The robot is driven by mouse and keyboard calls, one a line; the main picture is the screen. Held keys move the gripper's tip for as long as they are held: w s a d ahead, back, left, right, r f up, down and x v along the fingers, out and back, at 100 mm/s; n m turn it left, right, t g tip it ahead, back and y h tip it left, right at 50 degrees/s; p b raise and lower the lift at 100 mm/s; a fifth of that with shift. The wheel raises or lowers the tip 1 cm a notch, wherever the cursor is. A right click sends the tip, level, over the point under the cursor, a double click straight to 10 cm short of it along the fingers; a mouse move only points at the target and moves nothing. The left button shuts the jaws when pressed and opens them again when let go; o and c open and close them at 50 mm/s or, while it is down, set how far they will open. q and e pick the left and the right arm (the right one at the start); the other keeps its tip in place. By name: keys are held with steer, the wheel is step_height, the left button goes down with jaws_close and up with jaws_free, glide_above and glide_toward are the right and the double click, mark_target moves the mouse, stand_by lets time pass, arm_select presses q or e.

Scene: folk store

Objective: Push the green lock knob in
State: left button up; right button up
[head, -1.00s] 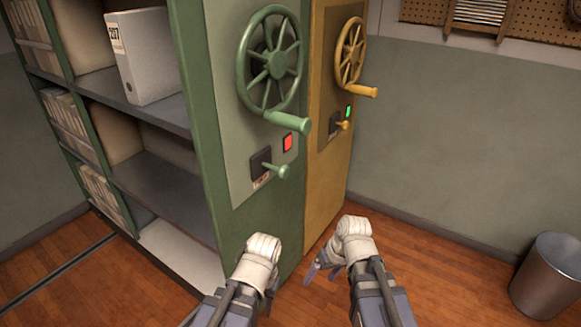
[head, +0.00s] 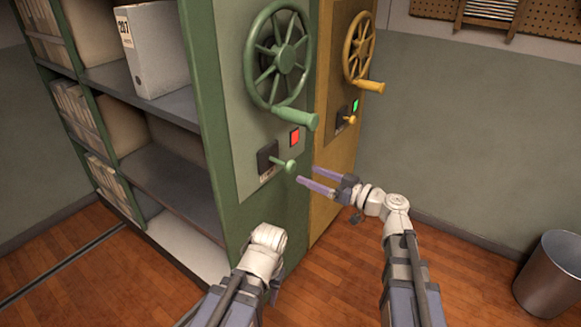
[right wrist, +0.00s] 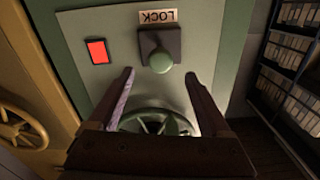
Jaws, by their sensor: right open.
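The green lock knob (head: 291,166) sticks out from a dark square plate (head: 268,158) on the green cabinet's end panel, below the green handwheel. In the right wrist view the knob (right wrist: 160,62) lies between and just beyond the fingertips, under an upside-down LOCK label (right wrist: 158,16). My right gripper (head: 306,175) is open and empty, its fingers pointing at the panel close to the knob; contact cannot be made out. My left arm is low in front of the green cabinet, and its gripper's (head: 274,288) fingers are mostly hidden.
A red light (head: 295,138) glows beside the knob's plate. The green handwheel (head: 285,60) and its handle (head: 297,118) stand out above. The yellow cabinet (head: 330,180) with its own wheel (head: 358,47) stands right. A bin (head: 550,275) is at far right.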

mark_target(293, 168)
steer(key=shift+x, duration=3.9)
steer(key=shift+c, duration=0.4)
jaws_close()
